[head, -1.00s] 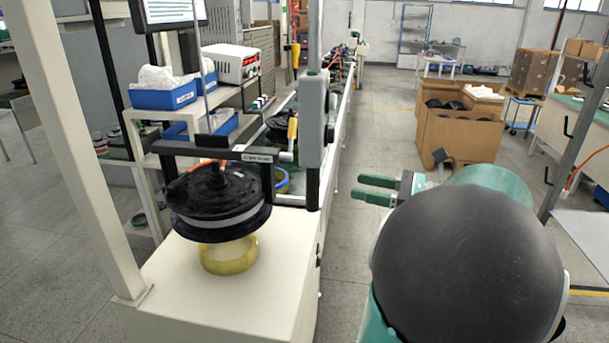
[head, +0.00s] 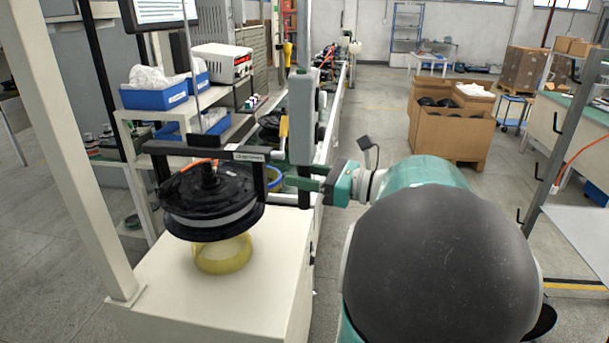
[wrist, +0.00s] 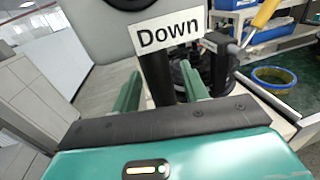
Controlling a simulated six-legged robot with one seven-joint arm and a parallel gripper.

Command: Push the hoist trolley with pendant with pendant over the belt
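The hoist trolley (head: 215,152) is a black bar frame above a white bench. A black hub motor (head: 210,205) hangs from it or sits below it, just over a yellow ring (head: 222,255). Its grey pendant (head: 302,118) stands upright at the right end, with a black post below. The pendant's "Down" label (wrist: 169,34) shows in the wrist view. My gripper (head: 300,178) is open at the post, below the pendant box. In the wrist view the black post (wrist: 156,78) stands between my two green fingers (wrist: 160,90), with gaps visible; contact cannot be told.
The conveyor belt line (head: 335,95) runs away behind the pendant. A white frame post (head: 72,150) stands at the left. Shelves with blue bins (head: 155,97) stand behind the motor. A cardboard box (head: 450,130) is at the right; floor is free between.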

